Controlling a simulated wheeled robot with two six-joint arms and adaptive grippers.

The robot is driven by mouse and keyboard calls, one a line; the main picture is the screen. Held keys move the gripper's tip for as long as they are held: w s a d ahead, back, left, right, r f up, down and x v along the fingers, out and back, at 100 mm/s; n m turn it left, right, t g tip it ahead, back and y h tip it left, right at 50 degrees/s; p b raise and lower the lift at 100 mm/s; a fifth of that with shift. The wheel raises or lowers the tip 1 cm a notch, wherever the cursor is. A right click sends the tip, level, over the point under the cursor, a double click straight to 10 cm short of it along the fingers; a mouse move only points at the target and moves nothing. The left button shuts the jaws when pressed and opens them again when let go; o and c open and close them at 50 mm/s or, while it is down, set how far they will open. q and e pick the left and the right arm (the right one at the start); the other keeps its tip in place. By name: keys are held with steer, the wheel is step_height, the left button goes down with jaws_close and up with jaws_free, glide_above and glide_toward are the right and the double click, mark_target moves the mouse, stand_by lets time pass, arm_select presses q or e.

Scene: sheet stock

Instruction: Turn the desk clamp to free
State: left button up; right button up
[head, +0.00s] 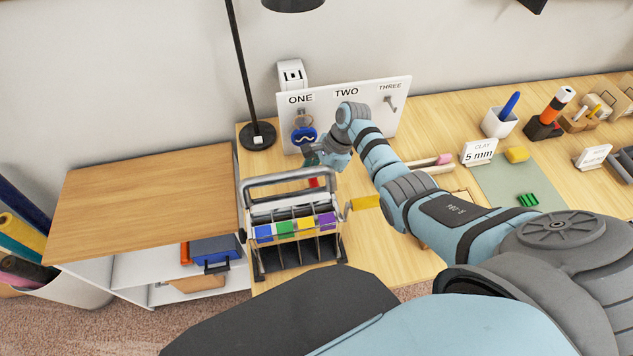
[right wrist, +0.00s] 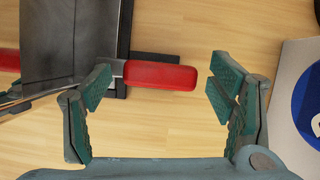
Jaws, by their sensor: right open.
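A red lever (right wrist: 160,75), likely the desk clamp's handle, sticks out from the edge of a sheet machine (head: 293,225). In the head view a small piece of the red lever (head: 314,183) shows behind the machine's top bar. My right gripper (head: 313,160) is behind the machine, in front of the hook board. In the right wrist view the right gripper (right wrist: 160,92) is open, with the lever lying across the gap between its fingers. The left finger is close to the lever's base, and the right finger is clear of its tip. My left gripper is not in view.
A white board (head: 360,118) with labelled hooks stands behind; a blue tag (head: 303,137) hangs at ONE. The machine carries coloured tabs and a yellow crank handle (head: 366,202). A lamp (head: 258,136) stands at left. A green mat (head: 505,178) and small tools lie at right.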

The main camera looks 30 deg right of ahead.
steer(key=c, duration=1.6)
steer(key=shift+c, duration=0.2)
